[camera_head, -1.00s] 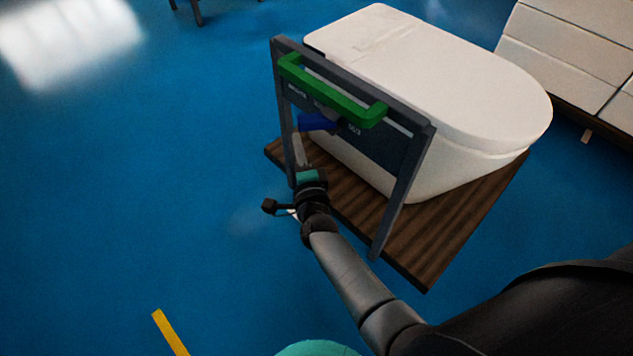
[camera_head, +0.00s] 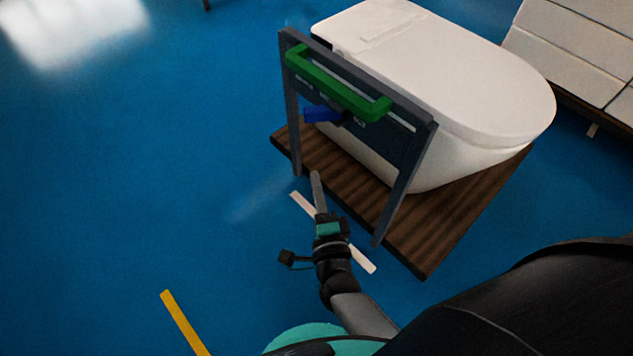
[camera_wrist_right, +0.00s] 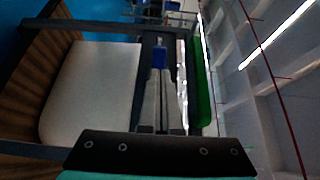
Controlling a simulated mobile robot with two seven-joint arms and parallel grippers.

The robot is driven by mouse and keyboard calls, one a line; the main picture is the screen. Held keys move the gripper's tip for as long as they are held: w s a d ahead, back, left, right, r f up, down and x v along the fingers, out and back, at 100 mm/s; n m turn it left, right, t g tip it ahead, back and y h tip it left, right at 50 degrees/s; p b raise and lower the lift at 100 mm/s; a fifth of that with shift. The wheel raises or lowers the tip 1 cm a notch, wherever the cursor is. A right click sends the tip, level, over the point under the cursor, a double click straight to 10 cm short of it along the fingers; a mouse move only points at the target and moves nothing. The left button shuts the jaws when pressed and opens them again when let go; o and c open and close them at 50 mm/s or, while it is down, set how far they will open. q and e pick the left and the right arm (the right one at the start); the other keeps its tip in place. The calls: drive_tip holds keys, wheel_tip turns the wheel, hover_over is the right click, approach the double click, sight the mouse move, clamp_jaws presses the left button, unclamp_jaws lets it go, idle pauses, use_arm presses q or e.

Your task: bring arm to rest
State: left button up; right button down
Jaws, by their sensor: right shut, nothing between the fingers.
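My right arm comes in from the lower right in the head view. Its gripper (camera_head: 317,190) points up the picture, over the floor in front of the grey frame (camera_head: 404,180). The fingers are together with nothing between them. The gripper is apart from the frame's green handle (camera_head: 335,84) and blue lever (camera_head: 322,115). In the right wrist view the closed fingers (camera_wrist_right: 162,100) reach toward the blue lever (camera_wrist_right: 159,56), with the green handle (camera_wrist_right: 202,85) to their right. My left gripper is not in view.
A white toilet (camera_head: 440,75) stands on a brown wooden board (camera_head: 462,222) behind the frame. White stacked boxes (camera_head: 580,45) stand at the upper right. The blue floor on the left is clear, with a yellow stripe (camera_head: 184,322) and a white stripe (camera_head: 362,259).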

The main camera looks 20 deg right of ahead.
idle(0.4)
drive_tip(key=s+f+n+g+y, duration=0.2)
drive_tip(key=s+f+n+g, duration=0.3)
drive_tip(key=f, duration=0.5)
drive_tip(key=s+f+n+g+y, duration=0.2)
drive_tip(key=s+f+n, duration=0.1)
drive_tip(key=f+n, duration=0.5)
drive_tip(key=s+d+f+n+g+h, duration=0.1)
drive_tip(key=s+d+f+n+g, duration=0.3)
drive_tip(key=s+f, duration=0.3)
drive_tip(key=s+d+f+n+g+h, duration=0.1)
drive_tip(key=s+d+f+n+g, duration=0.3)
drive_tip(key=s, duration=0.8)
wheel_tip(320, 180, down, 3)
drive_tip(key=d+n, duration=0.1)
drive_tip(key=d, duration=0.1)
drive_tip(key=shift+s+d+f+g+p, duration=0.2)
drive_tip(key=shift+s+d+g+p, duration=0.1)
drive_tip(key=shift+s+d, duration=0.1)
